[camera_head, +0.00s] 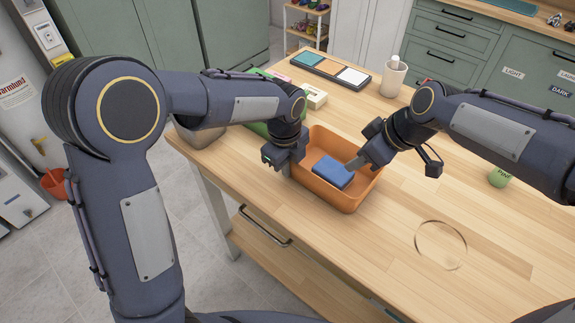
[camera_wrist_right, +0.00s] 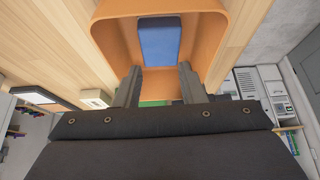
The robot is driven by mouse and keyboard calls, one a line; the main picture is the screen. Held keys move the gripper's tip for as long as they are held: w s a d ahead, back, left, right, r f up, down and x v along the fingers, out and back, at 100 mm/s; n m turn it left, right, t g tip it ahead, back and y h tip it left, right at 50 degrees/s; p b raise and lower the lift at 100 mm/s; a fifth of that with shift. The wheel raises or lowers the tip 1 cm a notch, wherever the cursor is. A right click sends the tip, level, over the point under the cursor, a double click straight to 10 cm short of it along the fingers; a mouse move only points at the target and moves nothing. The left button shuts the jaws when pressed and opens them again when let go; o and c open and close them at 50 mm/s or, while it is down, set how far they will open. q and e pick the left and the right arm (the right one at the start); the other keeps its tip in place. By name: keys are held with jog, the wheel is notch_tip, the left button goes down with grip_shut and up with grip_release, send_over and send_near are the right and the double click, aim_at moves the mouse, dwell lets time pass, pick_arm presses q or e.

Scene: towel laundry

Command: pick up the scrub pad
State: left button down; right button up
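The scrub pad, a blue block (camera_head: 333,171), lies in the orange bin (camera_head: 345,200) on the wooden table. In the right wrist view the pad (camera_wrist_right: 160,42) lies just beyond my right fingertips, inside the bin (camera_wrist_right: 110,38). My right gripper (camera_head: 357,162) is over the bin's right side, close to the pad's right end. Its fingers (camera_wrist_right: 159,69) are apart with nothing visible between them; whether they touch the pad is unclear. My left gripper (camera_head: 285,160) points down at the bin's left rim; its fingers are mostly hidden.
A tray with colored squares (camera_head: 330,70), a white bottle in a cup (camera_head: 393,78) and a small cream box (camera_head: 312,95) stand toward the back. A green object (camera_head: 258,128) lies behind my left arm. A round clear outline (camera_head: 440,246) and green item (camera_head: 499,178) are at right.

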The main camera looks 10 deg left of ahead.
aim_at(333, 170)
jog(key=o, duration=0.4)
jog(key=shift+a+n, duration=0.2)
jog(key=shift+n, duration=0.2)
jog(key=o, duration=1)
jog(key=a+n+h, duration=0.1)
jog(key=n, duration=0.2)
jog(key=w+a+r+n+g+h, duration=0.1)
jog(key=n, duration=0.2)
jog(key=a+n+g+h, duration=0.1)
jog(key=n, duration=0.3)
jog(key=shift+w+a+r, duration=0.3)
jog(key=shift+a, duration=0.05)
jog(key=f+n, duration=0.2)
jog(key=f, duration=0.1)
jog(key=f+n+h, duration=0.1)
jog(key=f+n, duration=0.1)
jog(key=f, duration=0.2)
jog(key=w+a+f+n+h, duration=0.1)
jog(key=f+n, duration=0.1)
jog(key=f, duration=0.1)
jog(key=shift+f+n+g, duration=0.3)
jog(key=shift+g, duration=0.1)
